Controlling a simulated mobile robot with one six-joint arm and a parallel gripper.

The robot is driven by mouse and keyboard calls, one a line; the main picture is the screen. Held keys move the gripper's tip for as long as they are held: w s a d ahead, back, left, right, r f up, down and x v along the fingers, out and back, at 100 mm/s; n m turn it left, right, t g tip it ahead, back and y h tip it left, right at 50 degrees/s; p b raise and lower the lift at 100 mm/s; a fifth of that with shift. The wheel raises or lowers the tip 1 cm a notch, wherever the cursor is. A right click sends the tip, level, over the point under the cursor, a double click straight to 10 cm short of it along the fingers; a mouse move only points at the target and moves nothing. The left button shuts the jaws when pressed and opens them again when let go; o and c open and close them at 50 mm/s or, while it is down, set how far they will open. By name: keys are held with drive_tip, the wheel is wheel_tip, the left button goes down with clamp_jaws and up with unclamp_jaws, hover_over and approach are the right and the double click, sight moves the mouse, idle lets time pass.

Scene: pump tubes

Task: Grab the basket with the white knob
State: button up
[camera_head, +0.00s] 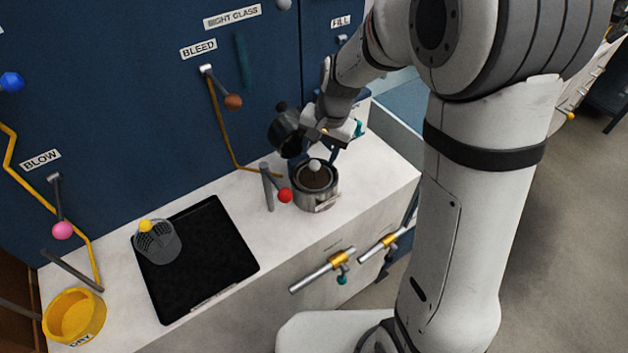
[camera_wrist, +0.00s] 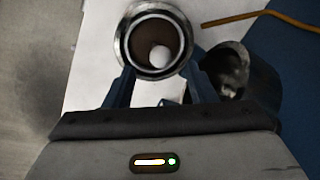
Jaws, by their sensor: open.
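The white knob (camera_head: 315,165) stands up from a basket with a brown inside (camera_head: 318,179), which sits within a round metal pot (camera_head: 316,197) near the counter's front edge. In the wrist view the white knob (camera_wrist: 160,56) shows inside the pot's bright rim (camera_wrist: 124,44); most of the basket is hidden by the pot. My gripper (camera_head: 334,151) is just behind and above the pot, pointing down. In the wrist view its fingers (camera_wrist: 164,88) are apart and empty, below the knob in the picture.
A dark open lid or cup (camera_head: 286,133) is close beside my gripper. A red-knobbed lever (camera_head: 285,195) stands left of the pot. A mesh basket with a yellow knob (camera_head: 158,243) sits on a black tray (camera_head: 205,280). A yellow bin (camera_head: 75,315) is at left.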

sight(315, 163)
drive_tip(key=f, duration=0.2)
drive_tip(key=a+f+p, duration=0.1)
drive_tip(key=f, duration=0.2)
drive_tip(key=shift+a+f, duration=0.15)
drive_tip(key=shift+f, duration=0.2)
drive_tip(key=shift+c, duration=0.3)
clamp_jaws()
